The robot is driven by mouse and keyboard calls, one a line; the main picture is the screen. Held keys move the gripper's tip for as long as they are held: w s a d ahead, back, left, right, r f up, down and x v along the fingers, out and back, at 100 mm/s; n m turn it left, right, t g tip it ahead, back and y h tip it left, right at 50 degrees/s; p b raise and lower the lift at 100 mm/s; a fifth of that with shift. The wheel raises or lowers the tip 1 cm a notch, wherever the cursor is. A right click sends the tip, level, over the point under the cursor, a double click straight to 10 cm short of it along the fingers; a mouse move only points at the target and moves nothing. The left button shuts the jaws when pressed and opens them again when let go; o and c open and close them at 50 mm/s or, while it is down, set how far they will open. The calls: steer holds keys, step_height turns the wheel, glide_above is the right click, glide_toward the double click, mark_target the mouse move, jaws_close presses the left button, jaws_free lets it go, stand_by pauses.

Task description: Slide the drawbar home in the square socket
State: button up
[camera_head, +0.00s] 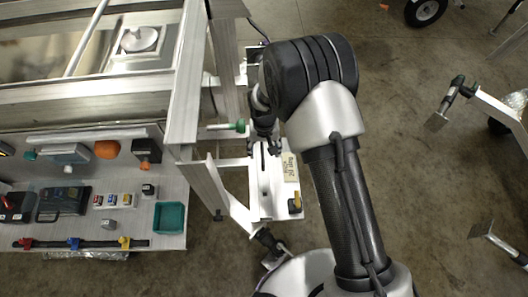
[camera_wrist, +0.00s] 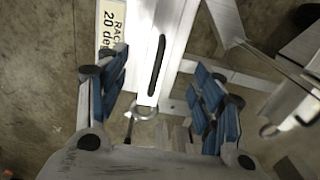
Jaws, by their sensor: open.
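My gripper (camera_head: 266,148) is open, pointing down over the upper end of a pale slotted plate on the trailer frame's right side. In the wrist view its blue-padded fingers (camera_wrist: 160,98) are spread apart with nothing clasped between them. Between them show the lower end of the pale slotted plate (camera_wrist: 172,48) and a metal ring (camera_wrist: 144,112). The slotted plate also shows in the head view (camera_head: 263,203). I cannot tell which piece is the drawbar, and I cannot make out the square socket; the gripper and arm cover part of this area.
A green-knobbed rod (camera_head: 238,126) sticks out of the aluminium frame (camera_head: 186,75) near the gripper. A tool shelf (camera_head: 130,219) with a green bin (camera_head: 169,217) is left. Concrete floor (camera_head: 420,150) is open right of my arm.

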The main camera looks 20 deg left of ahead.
steer(key=shift+r, duration=0.35)
steer(key=w+d+r+m+t, duration=0.1)
steer(key=d+r, duration=0.8)
steer(key=r, duration=0.5)
steer(key=w+d+r+m+t, duration=0.1)
steer(key=d+r+m, duration=0.1)
steer(key=d+r, duration=0.95)
steer(key=s+d+r+m+t, duration=0.1)
steer(key=s+d+r, duration=0.5)
steer(key=s, duration=0.3)
steer(key=s+d+r+m+t, duration=0.1)
steer(key=s+d+r, duration=0.5)
steer(key=s, duration=0.3)
steer(key=shift+d+r+m+t, duration=0.3)
steer(key=shift+d+r, duration=0.05)
steer(key=shift+d, duration=0.3)
steer(key=shift+o, duration=0.5)
steer(key=shift+s+d+f, duration=0.1)
steer(key=shift+s+d, duration=0.1)
steer(key=shift+s, duration=0.25)
